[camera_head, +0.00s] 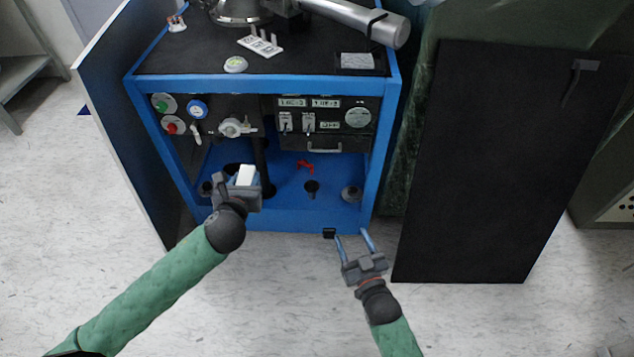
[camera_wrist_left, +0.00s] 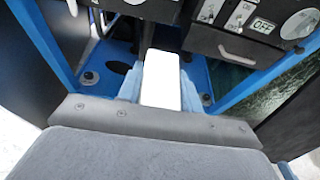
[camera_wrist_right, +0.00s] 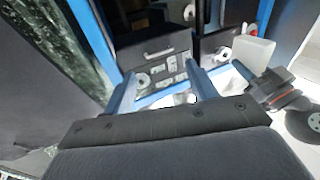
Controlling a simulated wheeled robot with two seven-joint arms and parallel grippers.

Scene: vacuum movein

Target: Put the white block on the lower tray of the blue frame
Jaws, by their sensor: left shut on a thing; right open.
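The white block (camera_head: 247,174) is held by my left gripper (camera_head: 244,182), which is shut on it at the front opening of the blue frame (camera_head: 290,220). In the left wrist view the block (camera_wrist_left: 161,80) stands between the two fingers. The lower tray (camera_head: 325,172) is a blue floor inside the frame, with round dark holes and fittings and a small red item (camera_head: 305,166) on it. Whether the block touches the tray is not clear. My right gripper (camera_head: 353,238) is open and empty, in front of the frame's lower right corner.
Above the opening is a control panel (camera_head: 231,127) with knobs, switches and a drawer handle (camera_head: 324,147). A dark post (camera_head: 261,160) stands inside the opening. A black panel (camera_head: 500,170) leans at the right, and an open door (camera_head: 128,140) stands at the left. The front floor is clear.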

